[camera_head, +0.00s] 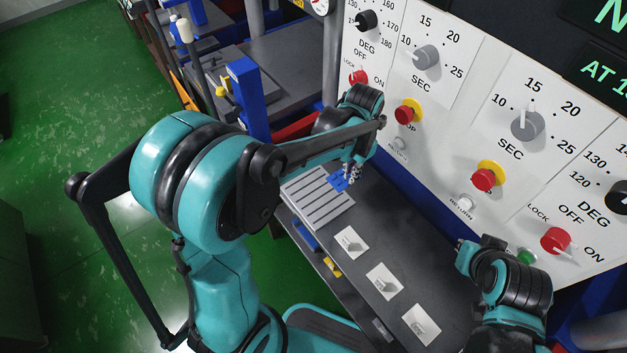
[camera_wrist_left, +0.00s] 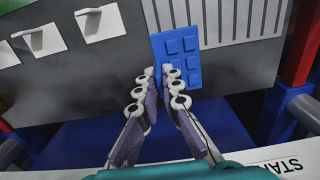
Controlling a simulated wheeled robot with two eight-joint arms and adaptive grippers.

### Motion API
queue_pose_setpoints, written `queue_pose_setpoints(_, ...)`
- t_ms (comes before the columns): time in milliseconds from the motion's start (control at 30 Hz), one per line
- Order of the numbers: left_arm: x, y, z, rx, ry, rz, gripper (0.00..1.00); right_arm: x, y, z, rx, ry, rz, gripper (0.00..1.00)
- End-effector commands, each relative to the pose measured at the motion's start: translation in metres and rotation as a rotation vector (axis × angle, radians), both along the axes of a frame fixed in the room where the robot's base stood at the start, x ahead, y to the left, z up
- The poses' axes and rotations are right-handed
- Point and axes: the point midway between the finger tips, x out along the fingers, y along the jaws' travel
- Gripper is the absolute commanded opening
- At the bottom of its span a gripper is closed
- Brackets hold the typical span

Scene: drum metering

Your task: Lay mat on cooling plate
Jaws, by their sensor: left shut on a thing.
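The blue mat (camera_head: 337,181) has raised square pads. My left gripper (camera_head: 351,174) is shut on its edge and holds it over the right end of the grey grooved cooling plate (camera_head: 318,203). In the left wrist view, the mat (camera_wrist_left: 180,48) is at the fingertips (camera_wrist_left: 159,72) and covers part of the plate (camera_wrist_left: 228,22). I cannot tell whether the mat touches the plate. My right gripper (camera_head: 464,252) is at the lower right, near the panel; its jaws are too small to read.
Three white squares with grey tabs (camera_head: 351,243) sit in a row on the dark bench (camera_head: 385,222). The white control panel (camera_head: 455,120) with knobs and red buttons rises behind the bench. A blue post (camera_head: 246,95) stands left of the plate.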

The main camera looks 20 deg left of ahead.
Motion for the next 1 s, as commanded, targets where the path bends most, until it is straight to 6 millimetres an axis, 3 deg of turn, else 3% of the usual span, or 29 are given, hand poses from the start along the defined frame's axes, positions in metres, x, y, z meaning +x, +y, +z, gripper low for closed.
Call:
queue_pose_setpoints(333,0.002,0.076,-0.048,0.000,0.000,-0.005,0.00,0.000,0.000,-0.027,0.000,0.000,0.000,0.00)
queue_pose_setpoints(500,0.003,0.103,-0.063,0.000,0.000,-0.007,0.00,0.000,0.000,-0.034,0.000,0.000,0.000,0.00)
queue_pose_setpoints(667,0.003,0.111,-0.069,0.000,0.000,-0.010,0.00,0.000,0.000,-0.036,0.000,0.000,0.000,0.00)
queue_pose_setpoints(900,0.003,0.111,-0.102,0.000,0.000,-0.010,0.00,0.000,0.000,-0.053,0.000,0.000,0.000,0.00)
queue_pose_setpoints(1000,0.003,0.111,-0.108,0.000,0.000,-0.010,0.00,0.000,0.000,-0.054,0.000,0.000,0.000,0.00)
